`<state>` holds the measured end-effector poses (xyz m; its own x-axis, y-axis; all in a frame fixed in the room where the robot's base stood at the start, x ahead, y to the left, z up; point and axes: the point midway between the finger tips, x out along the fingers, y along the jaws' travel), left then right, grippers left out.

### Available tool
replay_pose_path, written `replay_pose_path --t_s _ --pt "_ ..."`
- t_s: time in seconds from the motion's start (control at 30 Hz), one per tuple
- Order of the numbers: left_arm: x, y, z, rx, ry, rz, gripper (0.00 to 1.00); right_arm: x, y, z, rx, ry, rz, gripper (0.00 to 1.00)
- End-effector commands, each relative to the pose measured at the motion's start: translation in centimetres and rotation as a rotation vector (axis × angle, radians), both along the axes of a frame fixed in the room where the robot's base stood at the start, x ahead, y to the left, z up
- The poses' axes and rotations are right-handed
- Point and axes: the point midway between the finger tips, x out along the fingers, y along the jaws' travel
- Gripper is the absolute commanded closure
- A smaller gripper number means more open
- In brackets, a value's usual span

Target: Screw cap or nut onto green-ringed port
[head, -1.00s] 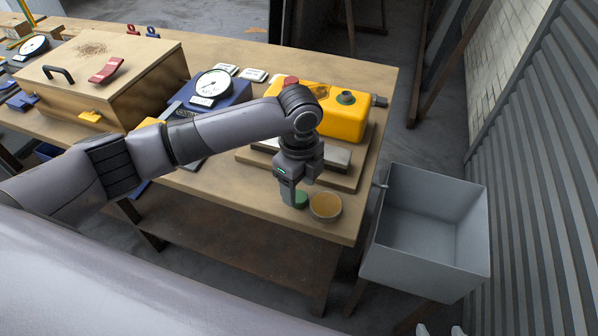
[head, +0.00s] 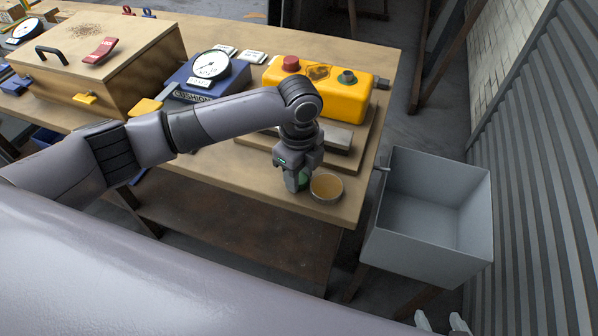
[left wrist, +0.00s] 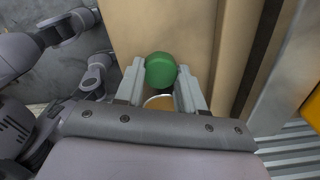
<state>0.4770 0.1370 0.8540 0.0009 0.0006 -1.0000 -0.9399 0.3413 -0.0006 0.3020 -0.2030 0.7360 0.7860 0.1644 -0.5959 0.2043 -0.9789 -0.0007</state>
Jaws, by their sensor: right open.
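The green cap (head: 303,181) sits on the wooden bench near its front right corner, beside a round dish (head: 327,186). My left gripper (head: 296,186) is low over the cap, fingers down and partly hiding it. In the left wrist view the cap (left wrist: 160,70) lies between the two fingertips; whether they press on it is unclear. The yellow tank (head: 325,94) stands on a board at the back right. My right gripper (head: 441,323) is open and empty at the bottom edge.
A grey bin (head: 472,215) stands right of the bench (head: 240,190). A blue gauge box (head: 216,80) and a wooden chest (head: 110,62) stand left of the tank. A grey block (head: 338,137) lies on the board before the tank.

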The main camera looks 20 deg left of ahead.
Motion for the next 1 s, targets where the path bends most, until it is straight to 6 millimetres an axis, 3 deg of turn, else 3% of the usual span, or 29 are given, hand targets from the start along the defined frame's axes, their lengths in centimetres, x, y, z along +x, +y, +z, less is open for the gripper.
replay_pose_path --t_s 0.27,0.7,1.0 --pt "0.0 0.0 2.5 0.0 0.0 0.0 0.98 0.0 0.0 2.6 0.0 0.0 0.0 0.36" --pt "0.0 0.0 5.9 0.0 -0.001 0.0 0.98 0.0 0.0 2.1 0.0 -0.001 0.0 0.36" --pt "0.0 0.0 6.0 0.0 0.0 0.0 0.98 0.0 0.0 2.0 0.0 -0.001 0.0 0.36"
